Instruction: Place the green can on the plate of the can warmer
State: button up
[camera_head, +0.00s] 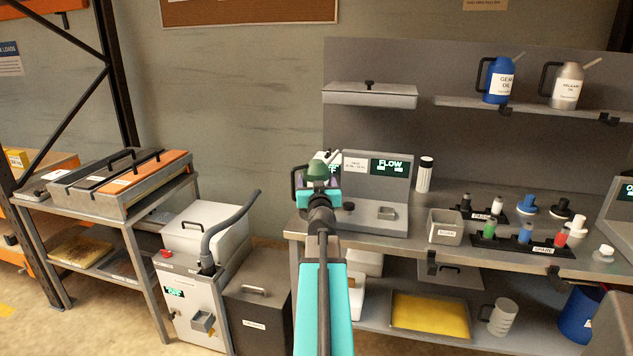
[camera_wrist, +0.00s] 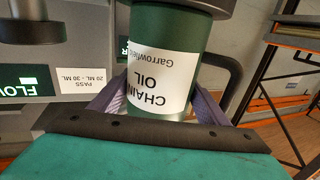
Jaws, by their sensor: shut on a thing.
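The green can (camera_head: 317,170) is in my gripper (camera_head: 318,192), above the left end of the workbench. In the wrist view the can (camera_wrist: 183,45) appears upside down, with a white "CHAIN OIL" label and a black handle to the right. My gripper's two purple fingers (camera_wrist: 158,105) are shut on its sides. A dark grey round edge (camera_wrist: 205,5) shows at the can's base; I cannot tell whether it is the warmer's plate or whether they touch. In the head view, my gripper and the can mostly hide what stands behind them, including a partly covered display (camera_head: 333,168).
The grey FLOW unit (camera_head: 376,205) stands close on the right. A small metal bin (camera_head: 445,226) and racks of coloured bottles (camera_head: 515,240) are farther right. A blue can (camera_head: 499,80) and a grey can (camera_head: 566,88) stand on the shelf. A white-lidded machine (camera_head: 205,235) is at left.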

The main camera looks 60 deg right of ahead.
jog(key=o, duration=1.9)
jog(key=shift+b+v, duration=0.3)
jog(key=shift+v, duration=2.8)
jog(key=shift+f+b, duration=0.15)
jog(key=shift+b, duration=0.2)
jog(key=shift+a+b, duration=0.1)
jog(key=shift+b, duration=0.55)
jog(key=shift+w+b, duration=0.1)
jog(key=shift+b, duration=0.2)
jog(key=a+b, duration=0.1)
jog(key=b, duration=0.4)
